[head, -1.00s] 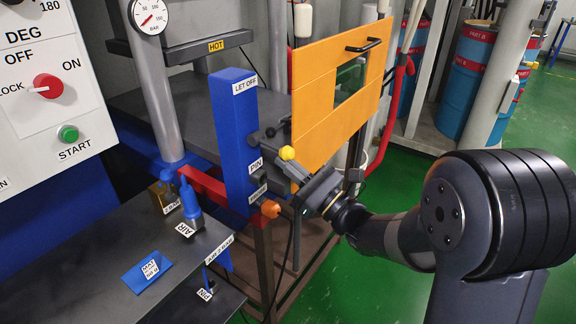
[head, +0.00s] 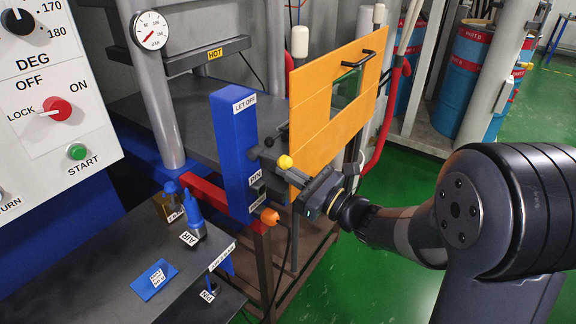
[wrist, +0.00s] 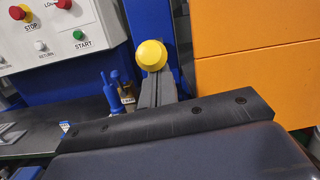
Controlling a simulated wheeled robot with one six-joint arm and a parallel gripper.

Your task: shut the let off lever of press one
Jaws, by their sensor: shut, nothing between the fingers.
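The blue let off column (head: 238,145) of the press stands upright left of the orange guard panel. A yellow ball knob (head: 285,162), which looks like the let off lever's end, sits to the right of the column. A small black ball (head: 268,142) shows just above it. In the wrist view the yellow knob (wrist: 150,55) is right at the fingertips and hides their ends. My gripper (head: 301,178) comes in from the right, with its fingers (wrist: 154,88) shut and empty. I cannot tell whether they touch the knob. The lever's shaft is mostly hidden.
The orange panel (head: 318,125) stands close behind and right of my gripper. An orange knob (head: 269,216) sticks out below, by the column's foot. A dark shelf (head: 120,265) with a blue air fitting (head: 193,212) is at lower left.

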